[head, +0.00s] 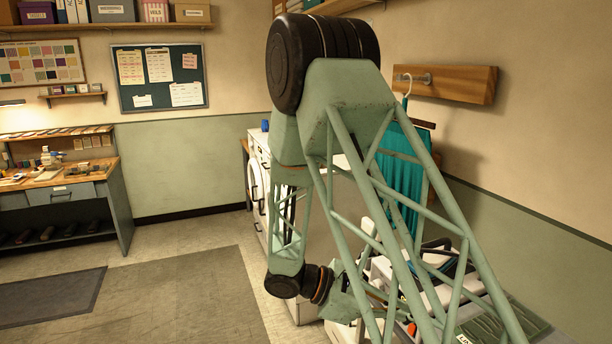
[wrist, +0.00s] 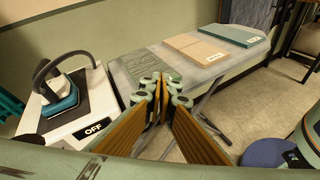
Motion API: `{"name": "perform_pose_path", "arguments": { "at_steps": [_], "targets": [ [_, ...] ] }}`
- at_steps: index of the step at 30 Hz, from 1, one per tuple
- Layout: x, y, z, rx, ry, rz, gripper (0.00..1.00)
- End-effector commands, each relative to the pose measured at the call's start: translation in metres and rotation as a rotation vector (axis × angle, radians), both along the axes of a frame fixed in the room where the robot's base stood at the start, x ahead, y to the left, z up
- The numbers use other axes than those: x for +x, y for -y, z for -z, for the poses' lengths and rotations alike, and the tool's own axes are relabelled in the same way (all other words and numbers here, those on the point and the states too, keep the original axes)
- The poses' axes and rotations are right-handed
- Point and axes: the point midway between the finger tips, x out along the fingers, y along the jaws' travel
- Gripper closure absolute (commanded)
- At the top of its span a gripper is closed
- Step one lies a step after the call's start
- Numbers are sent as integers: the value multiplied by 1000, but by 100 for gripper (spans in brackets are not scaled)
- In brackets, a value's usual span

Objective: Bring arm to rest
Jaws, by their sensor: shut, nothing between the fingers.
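My green lattice arm (head: 365,170) stands large in the middle right of the head view, folded down at its black elbow. Its wrist hangs low at the end of the forearm. My gripper is mostly hidden behind the arm's struts there. In the wrist view my gripper (wrist: 157,86) shows its green knuckles and wood-coloured plates; it is shut and empty. It hangs above the ironing board (wrist: 215,70), whose near end lies behind the fingers. I cannot tell the exact gap to the board.
An iron (wrist: 62,98) rests on a white base marked OFF at the left. Folded beige cloth (wrist: 195,48) and teal cloth (wrist: 230,35) lie on the board. A teal garment (head: 400,175) hangs by the right wall. The left floor (head: 180,285) is clear.

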Motion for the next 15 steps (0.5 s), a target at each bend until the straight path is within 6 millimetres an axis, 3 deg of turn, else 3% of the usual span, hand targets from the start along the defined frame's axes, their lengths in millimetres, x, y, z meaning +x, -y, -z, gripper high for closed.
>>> {"name": "perform_pose_path", "arguments": {
  "at_steps": [15],
  "targets": [
    [-49,18,-56,144,112,166,100]
  ]
}}
